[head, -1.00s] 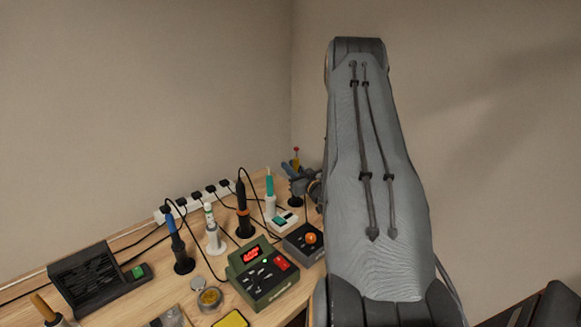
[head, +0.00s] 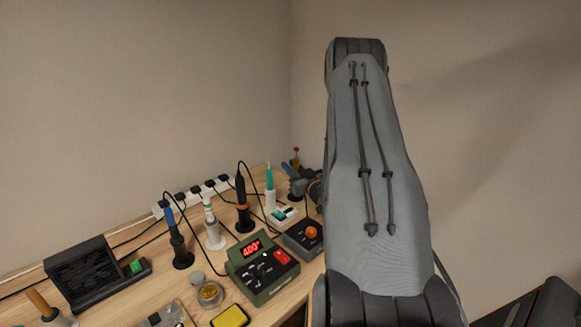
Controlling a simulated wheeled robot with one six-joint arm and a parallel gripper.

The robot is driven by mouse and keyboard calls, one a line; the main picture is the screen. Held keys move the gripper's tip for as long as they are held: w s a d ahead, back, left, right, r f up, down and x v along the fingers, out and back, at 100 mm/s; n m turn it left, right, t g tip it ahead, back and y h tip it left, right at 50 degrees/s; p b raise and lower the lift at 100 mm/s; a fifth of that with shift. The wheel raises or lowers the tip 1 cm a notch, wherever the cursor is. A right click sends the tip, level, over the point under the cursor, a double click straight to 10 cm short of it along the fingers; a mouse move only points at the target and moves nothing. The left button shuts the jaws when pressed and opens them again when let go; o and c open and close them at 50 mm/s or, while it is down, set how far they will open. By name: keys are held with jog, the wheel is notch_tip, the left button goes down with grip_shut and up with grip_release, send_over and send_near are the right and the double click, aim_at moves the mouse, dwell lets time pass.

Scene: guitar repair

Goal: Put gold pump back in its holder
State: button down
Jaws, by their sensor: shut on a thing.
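The gold pump (head: 296,161), with a red tip on top, stands near upright at the back right of the bench. My gripper (head: 294,173), blue-grey and small in the head view, is shut on it around its middle. A dark round holder base (head: 296,197) shows just below the gripper. The pump's lower end is hidden by the gripper, so I cannot tell whether it is inside the holder.
To the left stand a white holder with a teal-handled tool (head: 270,192), a black-and-orange iron (head: 242,206), a white tool (head: 211,228) and a blue iron (head: 176,242). A green station (head: 262,270) and a grey box (head: 303,240) sit in front. Cables run behind.

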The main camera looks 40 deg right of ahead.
jog(key=c, duration=0.9)
grip_release()
jog(key=shift+r, duration=0.15)
notch_tip(320, 180, up, 11)
jog(key=p, duration=0.6)
jog(key=shift+p, duration=0.3)
dwell(0.7)
